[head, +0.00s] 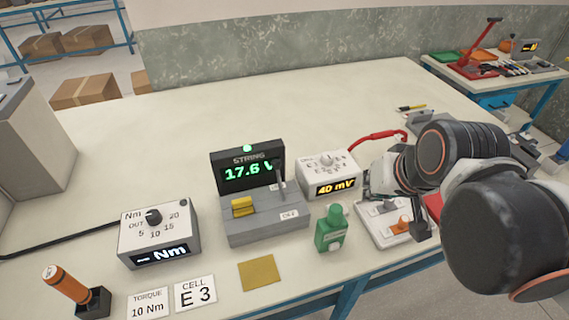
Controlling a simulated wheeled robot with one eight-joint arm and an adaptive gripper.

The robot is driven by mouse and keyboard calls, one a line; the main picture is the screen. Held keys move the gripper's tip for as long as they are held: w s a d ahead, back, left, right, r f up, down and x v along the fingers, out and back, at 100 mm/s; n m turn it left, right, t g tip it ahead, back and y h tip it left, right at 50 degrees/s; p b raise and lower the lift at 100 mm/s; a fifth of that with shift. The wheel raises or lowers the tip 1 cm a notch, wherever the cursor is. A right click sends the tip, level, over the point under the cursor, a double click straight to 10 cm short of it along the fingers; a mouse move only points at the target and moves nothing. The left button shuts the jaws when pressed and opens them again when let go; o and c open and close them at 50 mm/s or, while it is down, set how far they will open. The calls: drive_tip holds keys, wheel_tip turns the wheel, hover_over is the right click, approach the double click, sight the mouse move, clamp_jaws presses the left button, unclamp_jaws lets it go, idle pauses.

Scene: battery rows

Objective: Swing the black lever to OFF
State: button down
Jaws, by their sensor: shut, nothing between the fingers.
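The black lever (280,172) stands roughly upright on the right part of a grey switch box (262,231), in front of a black display marked STRING (247,172) that reads 17.6 V in green. A small white label (290,214), apparently OFF, is on the box in front of the lever. A yellow block (242,206) sits on the left part of the box. My gripper (370,188) is at the right, beside the white meter, clear of the lever. It is shut and empty; its fingers are small and partly hidden in this view.
A white meter (329,175) reading 40 mV stands between lever and gripper, with a red cable (375,134) behind. A green bottle (331,230) and a white tray (384,233) are in front. A torque box (157,235) stands left. The table's back is clear.

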sight(279, 181)
drive_tip(key=w+a+f+m+g+y+p, duration=0.1)
drive_tip(key=w+a+m+g+y, duration=0.15)
drive_tip(key=w, duration=0.55)
drive_tip(key=w+a+m+g+y+p, duration=0.1)
drive_tip(key=w+a+m+y, duration=0.25)
drive_tip(key=w, duration=0.45)
drive_tip(key=shift+w+f+m+g+y+p, duration=0.5)
drive_tip(key=shift+w+f+m+y, duration=0.4)
drive_tip(key=shift+w+f, duration=0.95)
drive_tip(key=shift+w+f+m+g+y+p, duration=0.25)
drive_tip(key=shift+w+f+m+g+y, duration=0.75)
drive_tip(key=shift+f, duration=1.35)
drive_tip(key=shift+w+f+m+g+y+p, duration=0.5)
drive_tip(key=shift+w+f+y, duration=0.5)
drive_tip(key=shift+w+f, duration=1.05)
drive_tip(key=b+x, duration=0.2)
drive_tip(key=x, duration=0.8)
drive_tip(key=shift+t+b, duration=0.25)
drive_tip(key=shift+b, duration=0.05)
